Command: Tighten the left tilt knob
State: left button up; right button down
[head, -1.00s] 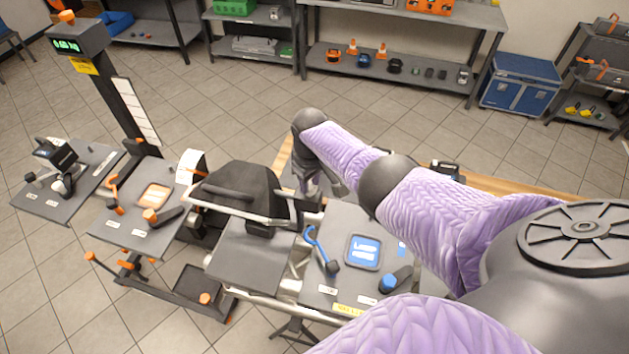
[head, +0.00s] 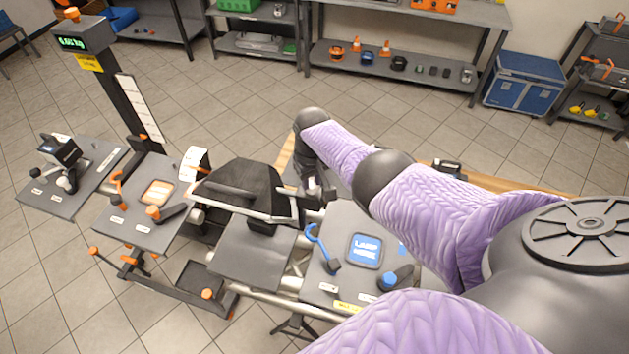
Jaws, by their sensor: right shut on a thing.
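A black stage lamp (head: 240,183) with a grey yoke bar (head: 235,208) sits over the rail at the middle left. My right gripper (head: 314,194) is at the right end of that yoke, beside the lamp. It is shut on a dark knob there, which is mostly hidden by the fingers and wrist, so its turn angle cannot be read. No other tilt knob shows clearly on the lamp's far left side. My left gripper is out of view.
A grey tray with a blue hook (head: 316,243), a blue-framed pad (head: 364,250) and a blue-tipped handle (head: 393,278) lies below my right arm. An orange-marked tray (head: 128,228) and a scale post (head: 118,95) stand left.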

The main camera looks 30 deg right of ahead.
aim_at(312, 187)
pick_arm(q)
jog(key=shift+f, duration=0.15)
pick_arm(e)
jog(key=shift+s+f, duration=0.6)
jog(key=shift+f, duration=0.15)
jog(key=shift+c, duration=2.4)
grip_release()
jog(key=shift+o, duration=0.8)
jog(key=shift+r+p, duration=0.3)
jog(key=shift+o, duration=0.9)
jog(key=r+p, duration=0.1)
jog(key=w+r+p, duration=0.1)
jog(key=r, duration=0.1)
jog(key=w+r+p, duration=0.1)
jog(key=r, duration=0.1)
jog(key=shift+a, duration=0.1)
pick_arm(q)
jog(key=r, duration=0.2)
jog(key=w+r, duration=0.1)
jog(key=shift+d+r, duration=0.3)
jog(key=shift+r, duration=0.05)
pick_arm(e)
jog(key=r, duration=0.3)
jog(key=s+r, duration=0.1)
jog(key=r, duration=0.1)
jog(key=shift+r, duration=0.4)
jog(key=shift+s, duration=0.15)
